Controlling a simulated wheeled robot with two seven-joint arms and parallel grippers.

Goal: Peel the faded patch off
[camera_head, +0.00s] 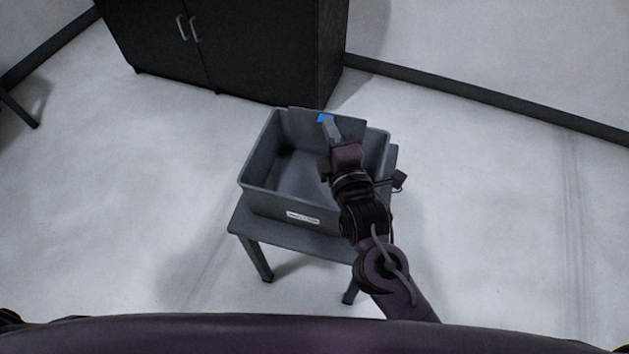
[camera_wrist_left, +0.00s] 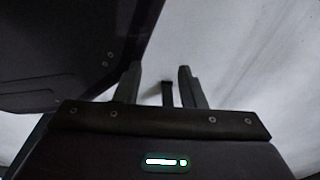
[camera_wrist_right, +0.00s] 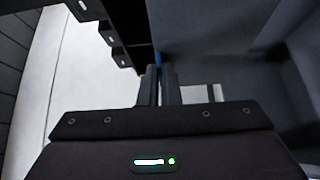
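A small blue patch (camera_head: 326,118) shows at the top of the far wall of a grey bin (camera_head: 262,150). My right gripper (camera_head: 329,126) reaches over the bin to it. In the right wrist view its fingers (camera_wrist_right: 159,84) are close together, with a thin blue strip of the patch (camera_wrist_right: 158,58) between their tips. Most of the patch is hidden there. Whether any of its edge is lifted cannot be told. My left gripper (camera_wrist_left: 161,80) is open and empty, away from the bin; it is not in the head view.
The bin stands on a small grey table (camera_head: 240,226). A white label (camera_head: 303,217) is on its front wall. A black cabinet (camera_head: 235,50) with handles stands behind. The pale floor (camera_head: 500,220) to the right is clear.

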